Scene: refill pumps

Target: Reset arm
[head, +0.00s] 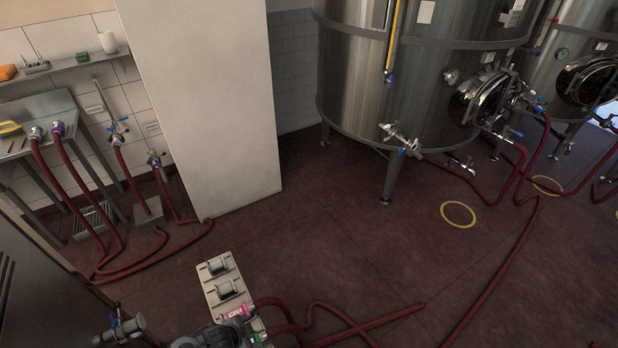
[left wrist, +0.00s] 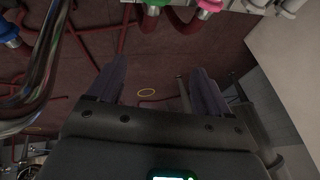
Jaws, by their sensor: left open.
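My left gripper (left wrist: 155,78) shows in the left wrist view, with its two dark fingers spread wide apart. Nothing is between them; beyond the gap is the dark red floor with a yellow ring (left wrist: 147,92) on it. Neither gripper shows in the head view, and my right gripper is in no view.
In the left wrist view, pink (left wrist: 209,6) and green (left wrist: 157,2) fittings lie along the top, with a shiny metal pipe (left wrist: 40,65) at left. In the head view, a pump unit (head: 222,285), red hoses (head: 490,285), a white pillar (head: 205,110) and steel tanks (head: 425,85) surround open floor.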

